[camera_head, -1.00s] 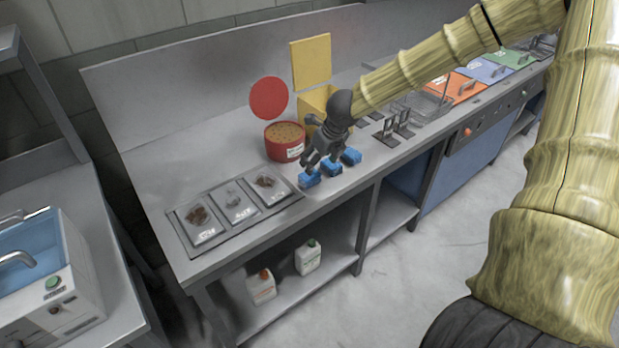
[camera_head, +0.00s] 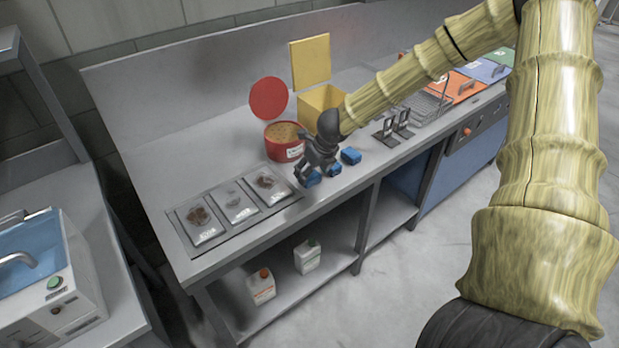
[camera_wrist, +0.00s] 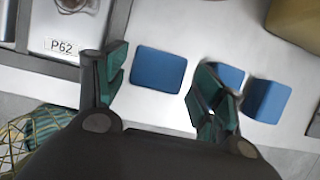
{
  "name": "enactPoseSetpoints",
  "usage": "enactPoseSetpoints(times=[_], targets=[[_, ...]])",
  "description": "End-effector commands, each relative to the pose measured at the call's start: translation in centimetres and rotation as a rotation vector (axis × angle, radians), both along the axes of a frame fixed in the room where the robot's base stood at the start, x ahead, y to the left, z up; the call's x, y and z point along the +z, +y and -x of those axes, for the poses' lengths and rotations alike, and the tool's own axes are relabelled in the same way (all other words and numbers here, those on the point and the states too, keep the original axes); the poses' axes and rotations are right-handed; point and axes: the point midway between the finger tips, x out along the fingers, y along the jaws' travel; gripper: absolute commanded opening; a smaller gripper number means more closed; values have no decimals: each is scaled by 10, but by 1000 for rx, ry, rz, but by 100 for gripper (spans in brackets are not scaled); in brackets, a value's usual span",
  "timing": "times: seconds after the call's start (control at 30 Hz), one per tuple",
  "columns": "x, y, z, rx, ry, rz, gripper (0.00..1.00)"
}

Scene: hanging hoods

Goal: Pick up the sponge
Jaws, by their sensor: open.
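Blue sponges lie in a row on the steel counter near its front edge. In the wrist view one sponge (camera_wrist: 159,69) lies between the open fingers of my gripper (camera_wrist: 155,95), apart from both. A second sponge (camera_wrist: 229,75) is partly hidden behind the right finger, and a third sponge (camera_wrist: 268,101) is to its right. In the head view my gripper (camera_head: 308,177) is over the left end of the row and partly hides the left sponge (camera_head: 313,180) and the middle one (camera_head: 335,169). The right sponge (camera_head: 351,156) is in plain view.
A round red container (camera_head: 284,142) with a raised red lid and a yellow bin (camera_head: 322,103) stand behind the sponges. A tray with several labelled compartments (camera_head: 226,212) is at left. Black upright holders (camera_head: 393,126) stand to the right.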

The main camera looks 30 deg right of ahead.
Motion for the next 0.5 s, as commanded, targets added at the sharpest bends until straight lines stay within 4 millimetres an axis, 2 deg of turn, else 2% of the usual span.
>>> enactPoseSetpoints(times=[0.3, 0.5], targets=[[-22, 2, -10, 1, 1, 1, 69], [-27, 2, -13, 1, 0, 1, 69]])
